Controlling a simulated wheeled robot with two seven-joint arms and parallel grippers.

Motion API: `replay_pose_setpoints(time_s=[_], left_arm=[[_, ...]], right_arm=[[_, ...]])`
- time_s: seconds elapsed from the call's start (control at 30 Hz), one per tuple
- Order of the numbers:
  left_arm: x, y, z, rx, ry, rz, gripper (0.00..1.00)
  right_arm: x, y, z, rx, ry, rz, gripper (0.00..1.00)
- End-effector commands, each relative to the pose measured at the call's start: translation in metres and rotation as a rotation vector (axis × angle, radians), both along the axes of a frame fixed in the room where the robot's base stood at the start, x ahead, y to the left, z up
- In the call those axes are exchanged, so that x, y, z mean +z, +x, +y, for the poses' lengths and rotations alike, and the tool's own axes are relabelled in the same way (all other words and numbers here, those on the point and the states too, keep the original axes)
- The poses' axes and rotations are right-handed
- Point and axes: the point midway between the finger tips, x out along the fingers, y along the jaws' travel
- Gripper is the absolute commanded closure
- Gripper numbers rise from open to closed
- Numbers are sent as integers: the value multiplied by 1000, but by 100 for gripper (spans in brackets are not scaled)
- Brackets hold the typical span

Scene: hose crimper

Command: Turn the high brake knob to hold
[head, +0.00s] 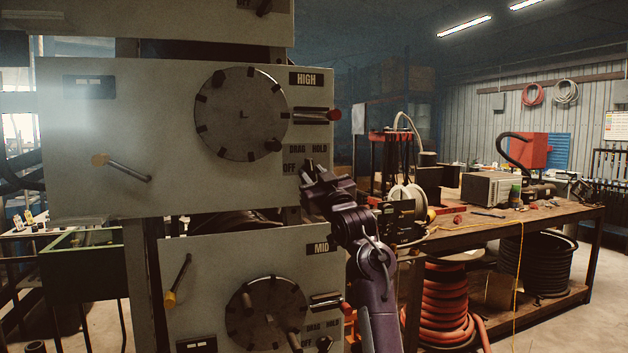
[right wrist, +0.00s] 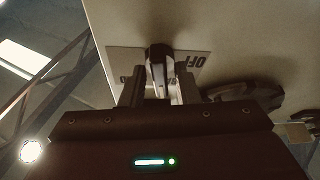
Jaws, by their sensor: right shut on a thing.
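The high panel (head: 180,185) carries the HIGH label and a brake label plate reading OFF, DRAG and HOLD (head: 307,150). My right gripper (head: 311,178) is at the lower right corner of this panel, just below that plate, and hides most of the high brake knob. In the right wrist view, the dark high brake knob (right wrist: 158,57) sits between the two fingers of my right gripper (right wrist: 160,85), which is shut on it. The OFF word (right wrist: 188,63) shows beside it. I cannot tell which mark the knob points at. My left gripper is not in view.
A round dial (head: 242,115) and a red-tipped lever (head: 315,116) stick out above my gripper. The mid panel (head: 200,265) is below, with its own dial, levers and knob (head: 324,343). A cluttered workbench (head: 500,225) stands at right.

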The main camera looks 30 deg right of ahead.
Motion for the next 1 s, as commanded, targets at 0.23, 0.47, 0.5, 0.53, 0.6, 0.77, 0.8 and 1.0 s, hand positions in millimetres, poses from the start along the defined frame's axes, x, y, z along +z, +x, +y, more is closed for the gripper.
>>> replay_pose_setpoints(time_s=[0.23, 0.47, 0.5, 0.53, 0.6, 0.77, 0.8, 1.0], left_arm=[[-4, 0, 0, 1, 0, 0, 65], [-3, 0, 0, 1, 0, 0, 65], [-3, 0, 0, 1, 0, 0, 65], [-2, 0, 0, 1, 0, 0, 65], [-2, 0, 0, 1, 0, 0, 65], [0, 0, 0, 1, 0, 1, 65], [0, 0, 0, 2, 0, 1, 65], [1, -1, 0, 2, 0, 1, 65]], right_arm=[[-2, 1, 3, 3, 232, -54, 94], [0, 2, 4, 4, 429, -101, 94], [0, 1, 4, 3, 458, -107, 94], [0, 2, 5, 3, 481, -112, 94], [0, 2, 5, 3, 528, -123, 94], [0, 2, 5, 2, 613, -144, 94], [0, 2, 5, 2, 630, -148, 94], [0, 2, 5, 1, 686, -162, 94]])
